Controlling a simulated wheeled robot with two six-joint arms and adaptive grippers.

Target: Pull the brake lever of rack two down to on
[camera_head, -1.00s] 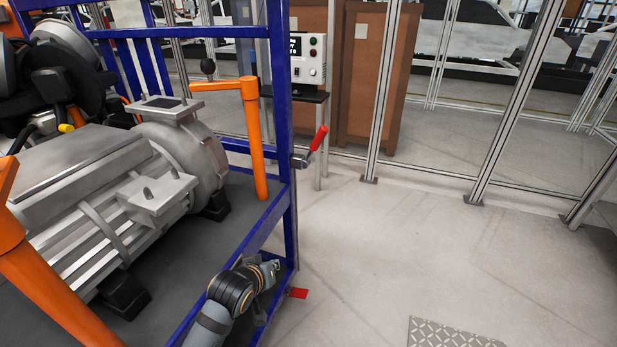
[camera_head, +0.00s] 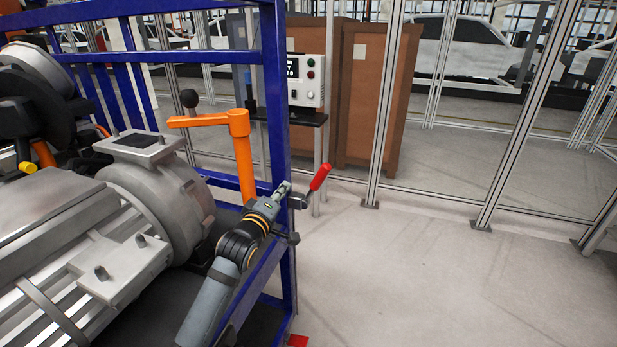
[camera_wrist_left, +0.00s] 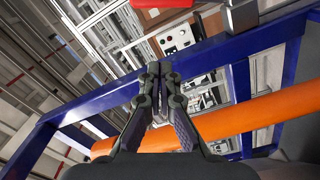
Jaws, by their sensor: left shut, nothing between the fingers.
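The brake lever (camera_head: 320,177) has a red grip that slants up and to the right from a metal pivot (camera_head: 298,201) on the blue rack's corner post. My left gripper (camera_head: 284,188) is shut and empty, just left of the pivot and close to the post. I cannot tell whether it touches. In the left wrist view the shut fingertips (camera_wrist_left: 158,72) point toward the blue rail, and part of the red grip (camera_wrist_left: 160,3) shows at the top edge. My right gripper is not in view.
The blue rack (camera_head: 277,90) carries a large grey motor (camera_head: 150,190). An orange clamp arm (camera_head: 242,150) stands close to my left forearm. A control box (camera_head: 306,80) stands behind the post. The floor to the right (camera_head: 430,270) is clear.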

